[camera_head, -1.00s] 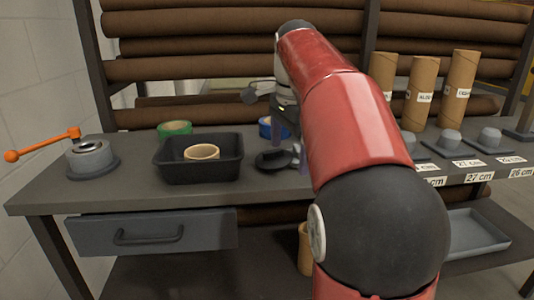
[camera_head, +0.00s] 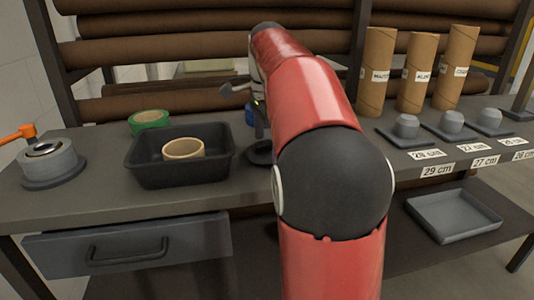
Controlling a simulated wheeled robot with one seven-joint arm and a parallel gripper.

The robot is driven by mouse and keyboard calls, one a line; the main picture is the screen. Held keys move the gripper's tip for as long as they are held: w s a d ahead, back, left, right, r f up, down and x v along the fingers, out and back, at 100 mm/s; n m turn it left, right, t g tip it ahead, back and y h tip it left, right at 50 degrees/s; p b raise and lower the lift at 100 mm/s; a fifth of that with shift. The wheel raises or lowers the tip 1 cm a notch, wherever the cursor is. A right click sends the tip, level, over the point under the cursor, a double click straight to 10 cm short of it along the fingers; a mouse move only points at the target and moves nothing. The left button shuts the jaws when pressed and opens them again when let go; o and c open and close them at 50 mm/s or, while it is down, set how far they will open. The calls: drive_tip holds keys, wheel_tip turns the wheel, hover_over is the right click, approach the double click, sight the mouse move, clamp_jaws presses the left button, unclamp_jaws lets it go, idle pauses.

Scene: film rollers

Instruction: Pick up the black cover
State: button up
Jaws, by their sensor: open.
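A black round piece (camera_head: 259,153), which looks like the black cover, lies on the bench just right of the black tray. Its right part is hidden behind my red arm. My gripper (camera_head: 262,122) shows only in part at the left edge of my arm, pointing down just above the black piece. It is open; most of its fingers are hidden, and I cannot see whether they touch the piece.
A black tray (camera_head: 143,174) holds a tan tape roll (camera_head: 184,149). A grey crank device (camera_head: 51,163) stands left. Cardboard tubes (camera_head: 376,72) and grey holders (camera_head: 407,127) stand right. Brown rolls fill the rear rack.

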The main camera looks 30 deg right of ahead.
drive_tip(key=shift+f, duration=0.75)
drive_tip(key=c, duration=0.7)
wheel_tip(320, 180, up, 9)
drive_tip(key=shift+w+p, duration=0.1)
drive_tip(key=shift+p, duration=0.75)
drive_tip(key=shift+r, duration=0.55)
drive_tip(key=shift+a, duration=0.1)
